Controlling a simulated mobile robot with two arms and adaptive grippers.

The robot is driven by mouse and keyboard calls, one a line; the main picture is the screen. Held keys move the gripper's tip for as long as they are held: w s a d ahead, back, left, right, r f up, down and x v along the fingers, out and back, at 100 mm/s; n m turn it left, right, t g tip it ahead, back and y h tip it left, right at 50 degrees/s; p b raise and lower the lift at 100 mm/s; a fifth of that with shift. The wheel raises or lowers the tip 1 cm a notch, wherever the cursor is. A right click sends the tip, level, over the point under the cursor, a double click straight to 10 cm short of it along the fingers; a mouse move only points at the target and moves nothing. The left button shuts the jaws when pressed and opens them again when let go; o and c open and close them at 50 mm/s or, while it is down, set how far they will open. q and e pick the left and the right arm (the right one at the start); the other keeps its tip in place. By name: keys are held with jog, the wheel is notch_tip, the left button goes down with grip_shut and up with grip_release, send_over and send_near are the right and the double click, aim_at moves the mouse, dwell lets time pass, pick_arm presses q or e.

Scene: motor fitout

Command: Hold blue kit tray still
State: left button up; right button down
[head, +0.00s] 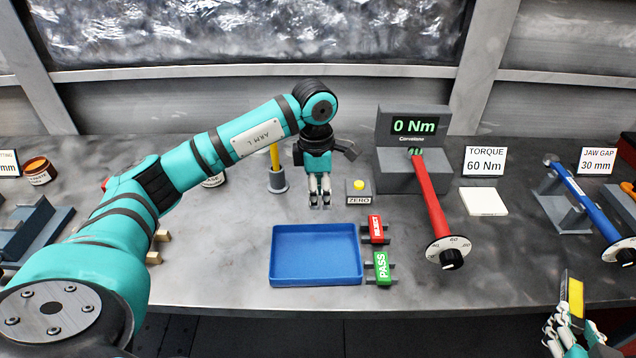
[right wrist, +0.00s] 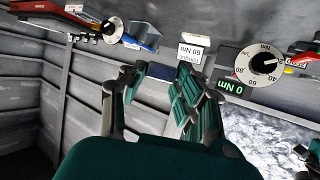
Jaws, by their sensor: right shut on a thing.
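The blue kit tray (head: 316,255) lies flat and empty on the grey bench in the head view, near the front edge. My left gripper (head: 320,205) hangs fingers-down just behind the tray's back rim, apart from it in the picture. Its two fingers are close together, and I cannot tell whether they are open or shut. My right gripper (head: 562,330) is at the lower right corner, shut on a yellow-faced dark block (head: 575,298). In the right wrist view, a dark piece (right wrist: 160,72) shows between the right fingers (right wrist: 150,78).
Red REJECT (head: 376,228) and green PASS (head: 382,267) tags stand right of the tray. A red torque wrench (head: 430,195) rests at the tester (head: 412,140) reading 0 Nm. A yellow button (head: 359,185) is behind the tray. A blue wrench (head: 575,185) lies farther right.

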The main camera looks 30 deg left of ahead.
aim_at(315, 253)
pick_arm(q)
jog(key=shift+y, duration=0.3)
jog(key=f+p, duration=0.1)
jog(key=f, duration=0.2)
jog(key=a+f+p, duration=0.1)
jog(key=f, duration=0.2)
jog(key=f+p, duration=0.1)
jog(key=f, duration=0.3)
jog(key=shift+a+f+p, duration=0.1)
jog(key=shift+a+p, duration=0.15)
jog(key=shift+p, duration=0.15)
jog(key=shift+f, duration=0.65)
jog(key=shift+c, duration=0.4)
grip_shut()
